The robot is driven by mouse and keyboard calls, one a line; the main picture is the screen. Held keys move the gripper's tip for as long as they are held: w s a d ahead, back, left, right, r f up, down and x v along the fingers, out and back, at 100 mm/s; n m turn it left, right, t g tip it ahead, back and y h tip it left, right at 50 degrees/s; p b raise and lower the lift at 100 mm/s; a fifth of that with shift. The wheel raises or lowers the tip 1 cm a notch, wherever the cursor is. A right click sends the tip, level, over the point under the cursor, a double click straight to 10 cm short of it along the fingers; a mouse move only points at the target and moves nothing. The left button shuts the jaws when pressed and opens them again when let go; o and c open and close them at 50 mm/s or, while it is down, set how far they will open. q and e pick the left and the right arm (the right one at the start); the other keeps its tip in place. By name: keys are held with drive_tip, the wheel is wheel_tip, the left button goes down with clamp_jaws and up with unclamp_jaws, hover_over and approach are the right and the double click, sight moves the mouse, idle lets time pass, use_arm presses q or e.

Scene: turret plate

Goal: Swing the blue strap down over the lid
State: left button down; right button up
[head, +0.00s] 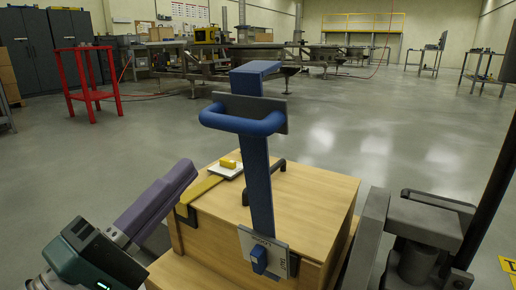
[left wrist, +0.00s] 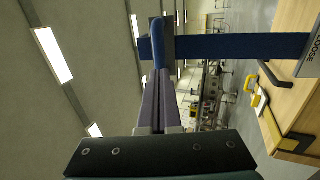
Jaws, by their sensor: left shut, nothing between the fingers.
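The blue strap (head: 259,185) stands upright from the front of the wooden box, clear of the lid (head: 315,195). Near its top it carries a blue bar handle (head: 242,122) on a grey plate. Its foot is at a pale plate (head: 279,262) with a blue knob (head: 259,258). In the left wrist view the strap (left wrist: 240,46) runs sideways, and the plate there reads "LOOSE". My left gripper (head: 190,170) is shut and empty, left of the strap. In the left wrist view the handle (left wrist: 158,43) lies just beyond the fingertips (left wrist: 160,75); contact cannot be told. My right gripper is not in view.
A yellow strap (head: 202,187) lies over the lid's left side, with a yellow block (head: 228,163) on a white plate. A dark handle (head: 279,163) stands on the lid behind the blue strap. A red stand (head: 90,95) is far left. The floor behind the box is open.

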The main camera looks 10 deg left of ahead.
sight(226, 129)
use_arm(q)
drive_tip(key=b+x, duration=0.1)
drive_tip(key=x, duration=0.5)
drive_tip(key=shift+w+d, duration=0.1)
drive_tip(key=shift+w, duration=0.2)
